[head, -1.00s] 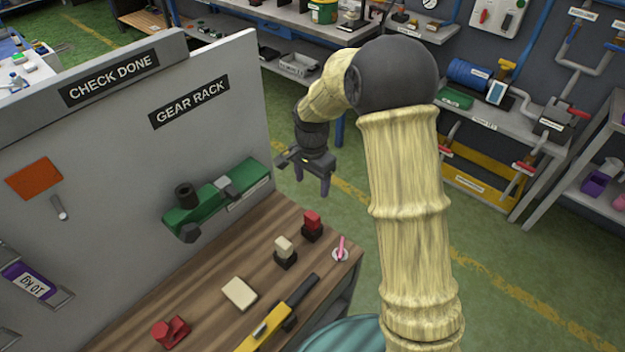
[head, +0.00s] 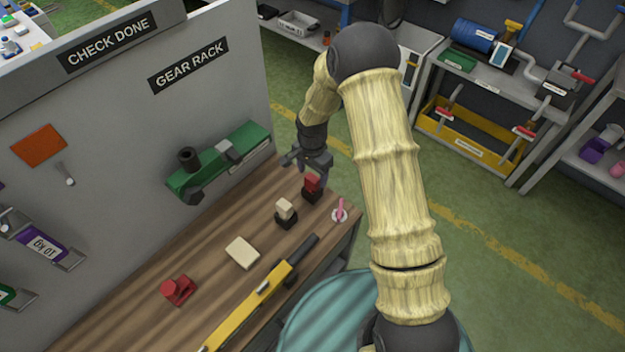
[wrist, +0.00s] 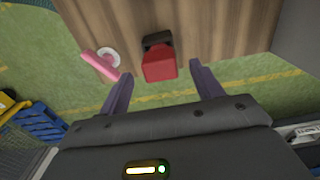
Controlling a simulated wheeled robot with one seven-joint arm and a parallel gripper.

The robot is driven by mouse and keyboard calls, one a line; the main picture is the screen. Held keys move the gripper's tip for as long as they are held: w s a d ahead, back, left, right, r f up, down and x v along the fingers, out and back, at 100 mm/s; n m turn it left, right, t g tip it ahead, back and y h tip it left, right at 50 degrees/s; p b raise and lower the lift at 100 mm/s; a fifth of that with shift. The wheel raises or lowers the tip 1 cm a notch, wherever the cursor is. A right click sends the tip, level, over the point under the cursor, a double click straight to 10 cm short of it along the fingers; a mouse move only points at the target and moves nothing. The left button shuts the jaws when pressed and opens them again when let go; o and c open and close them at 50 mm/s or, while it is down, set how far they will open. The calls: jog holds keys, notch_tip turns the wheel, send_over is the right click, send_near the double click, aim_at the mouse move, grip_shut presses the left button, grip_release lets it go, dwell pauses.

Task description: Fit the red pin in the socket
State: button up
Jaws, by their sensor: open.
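A red block-topped piece (head: 312,182) stands upright in a black base near the far end of the wooden bench; it looks like the red pin, though I cannot be sure. It also shows in the wrist view (wrist: 158,66), in line with the gap between my fingers. My gripper (head: 310,165) is open and empty, close behind and above this piece in the head view. I cannot tell which opening is the socket.
A cream-topped piece (head: 285,208), a pink stick at a white ring (head: 340,213), a cream slab (head: 242,252), a red bracket (head: 178,290) and a yellow-black tool (head: 250,305) lie on the bench. The grey panel (head: 120,140) walls the bench's left side.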

aim_at(312, 177)
notch_tip(312, 177, down, 5)
jog(key=shift+p, duration=0.4)
jog(key=c, duration=1)
jog(key=o, duration=1)
jog(key=shift+r, duration=0.15)
notch_tip(312, 177, up, 17)
jog(key=b, duration=0.3)
jog(key=shift+r, duration=0.1)
